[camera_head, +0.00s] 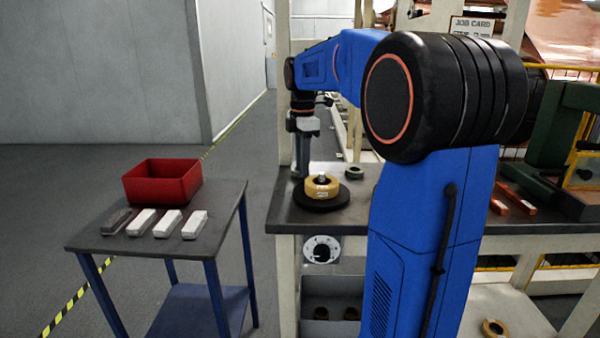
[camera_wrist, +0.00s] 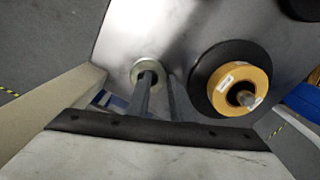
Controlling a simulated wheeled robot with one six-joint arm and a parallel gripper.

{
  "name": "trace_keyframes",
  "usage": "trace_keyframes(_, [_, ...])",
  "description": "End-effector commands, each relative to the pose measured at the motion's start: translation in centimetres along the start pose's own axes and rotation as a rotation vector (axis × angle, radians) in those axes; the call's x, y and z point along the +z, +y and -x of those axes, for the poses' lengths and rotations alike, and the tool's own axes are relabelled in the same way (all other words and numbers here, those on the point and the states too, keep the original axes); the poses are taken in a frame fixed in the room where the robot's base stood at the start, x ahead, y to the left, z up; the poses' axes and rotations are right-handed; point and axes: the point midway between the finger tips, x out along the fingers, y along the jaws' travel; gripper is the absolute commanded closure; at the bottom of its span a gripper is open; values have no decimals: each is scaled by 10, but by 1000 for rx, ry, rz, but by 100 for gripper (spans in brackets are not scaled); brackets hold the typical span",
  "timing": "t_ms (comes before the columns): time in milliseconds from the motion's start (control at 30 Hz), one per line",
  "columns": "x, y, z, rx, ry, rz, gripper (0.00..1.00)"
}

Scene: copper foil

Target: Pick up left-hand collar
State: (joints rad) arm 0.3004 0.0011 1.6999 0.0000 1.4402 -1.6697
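A pale grey-green collar (camera_wrist: 140,66) lies on the dark bench top in the wrist view, at the fingertips of my gripper (camera_wrist: 160,80). The two fingers are apart. The left fingertip overlaps the collar's hole, and the right one is by its right edge; I cannot tell whether they touch it. In the head view my gripper (camera_head: 301,172) points down at the bench's left end, and no collar is visible at its tips. Another grey-green ring (camera_head: 354,172) lies farther right, behind the black disc.
A tan ring (camera_head: 318,190) with a spindle sits on a black disc (camera_head: 334,201) close beside my gripper; the ring (camera_wrist: 256,78) and disc (camera_wrist: 203,70) also show in the wrist view. A side table (camera_head: 95,242) holds a red bin (camera_head: 160,190) and several blocks.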

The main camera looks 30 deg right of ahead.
Motion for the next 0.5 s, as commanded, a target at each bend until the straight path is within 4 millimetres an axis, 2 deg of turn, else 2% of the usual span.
trace_keyframes(300, [0, 0, -5, 0, 0, 0, 80])
trace_keyframes(400, [0, 0, -5, 0, 0, 0, 100])
trace_keyframes(500, [0, 0, -5, 0, 0, 0, 100])
